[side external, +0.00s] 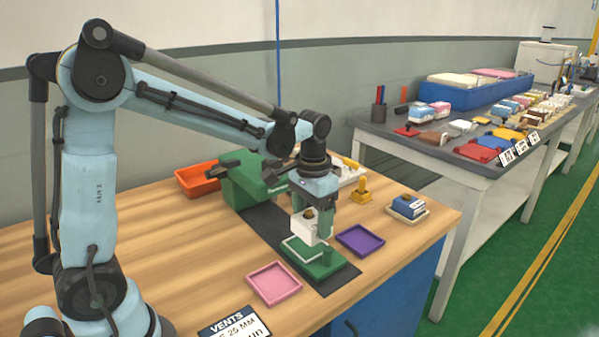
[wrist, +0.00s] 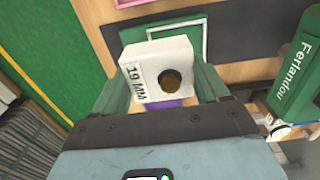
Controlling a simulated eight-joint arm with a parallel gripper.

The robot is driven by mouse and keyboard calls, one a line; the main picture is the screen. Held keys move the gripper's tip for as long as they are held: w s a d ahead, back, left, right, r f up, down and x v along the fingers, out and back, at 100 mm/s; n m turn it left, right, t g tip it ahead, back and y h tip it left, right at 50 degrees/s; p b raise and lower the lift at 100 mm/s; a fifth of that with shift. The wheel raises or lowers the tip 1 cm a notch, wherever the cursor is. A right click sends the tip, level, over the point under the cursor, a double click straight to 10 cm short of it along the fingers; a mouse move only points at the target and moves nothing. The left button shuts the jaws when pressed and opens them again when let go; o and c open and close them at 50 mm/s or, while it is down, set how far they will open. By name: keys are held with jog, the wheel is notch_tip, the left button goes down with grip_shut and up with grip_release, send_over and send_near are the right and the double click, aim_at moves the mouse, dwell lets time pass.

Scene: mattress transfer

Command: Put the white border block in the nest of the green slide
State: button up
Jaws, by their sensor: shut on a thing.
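The white block (side external: 304,231) is between the fingers of my gripper (side external: 311,226), which is shut on it. In the wrist view the block (wrist: 154,63) shows a "19 MM" label and a round brown spot, with a green finger on each side. The green slide (side external: 325,267) lies on a dark strip on the wooden bench, with a pale rectangular outline on its top. The block is over the slide in the side view. I cannot tell whether it touches it, as the fingers and block hide part of the slide.
A pink tray (side external: 273,284) lies left of the slide and a purple tray (side external: 360,240) right of it. A green machine (side external: 250,183) stands behind, with an orange tray (side external: 197,179) beside it. A yellow-handled piece (side external: 359,190) and a blue-and-white block (side external: 408,207) stand at right.

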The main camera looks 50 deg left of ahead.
aim_at(307, 215)
jog(key=a+f, duration=0.1)
jog(key=w+a, duration=0.1)
jog(key=a, duration=0.1)
jog(key=shift+w+f, duration=0.1)
jog(key=shift+f, duration=2.35)
jog(key=o, duration=1.1)
jog(key=shift+f, duration=0.15)
